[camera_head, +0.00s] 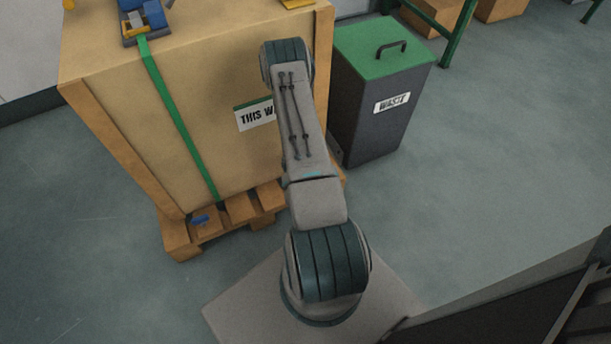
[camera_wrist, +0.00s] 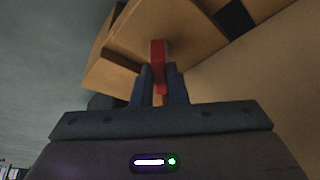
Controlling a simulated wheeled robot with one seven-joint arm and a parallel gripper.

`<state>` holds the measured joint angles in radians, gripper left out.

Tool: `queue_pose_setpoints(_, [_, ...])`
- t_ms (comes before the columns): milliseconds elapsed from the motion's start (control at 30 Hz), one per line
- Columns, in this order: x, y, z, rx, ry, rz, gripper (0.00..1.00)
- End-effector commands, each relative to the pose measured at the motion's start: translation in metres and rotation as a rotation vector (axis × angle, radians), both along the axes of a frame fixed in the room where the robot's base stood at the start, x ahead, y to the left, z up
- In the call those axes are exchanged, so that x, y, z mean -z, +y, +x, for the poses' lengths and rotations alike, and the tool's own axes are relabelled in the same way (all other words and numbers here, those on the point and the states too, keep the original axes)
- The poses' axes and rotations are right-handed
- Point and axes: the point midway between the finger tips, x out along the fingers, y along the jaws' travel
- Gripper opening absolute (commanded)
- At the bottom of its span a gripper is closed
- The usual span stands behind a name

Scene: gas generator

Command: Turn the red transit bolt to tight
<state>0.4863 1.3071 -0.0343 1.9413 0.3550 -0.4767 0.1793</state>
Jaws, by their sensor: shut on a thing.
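The red transit bolt (camera_wrist: 158,54) shows in the wrist view as an upright red bar against a wooden block (camera_wrist: 162,28). My gripper (camera_wrist: 159,75) has a dark finger on each side of its lower part and is shut on it. The part between and behind the fingers is partly hidden. In the head view my arm reaches toward the crate, and my gripper and the red bolt are hidden there.
A large wooden crate (camera_head: 115,75) stands on a pallet (camera_head: 180,238), with a green strap (camera_head: 180,115) down its front. A grey waste bin (camera_head: 372,115) with a green lid stands right of it. Open floor (camera_head: 480,150) lies farther right.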

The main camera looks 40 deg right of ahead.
Motion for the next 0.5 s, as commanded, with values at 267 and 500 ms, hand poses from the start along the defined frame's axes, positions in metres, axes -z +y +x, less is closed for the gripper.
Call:
queue_pose_setpoints(267, [0.0008, 0.0007, 0.0023, 0.258, 0.0, -0.002, 0.0])
queue_pose_setpoints(500, [0.0004, 0.0009, 0.0034, 0.454, -0.001, -0.002, 0.0])
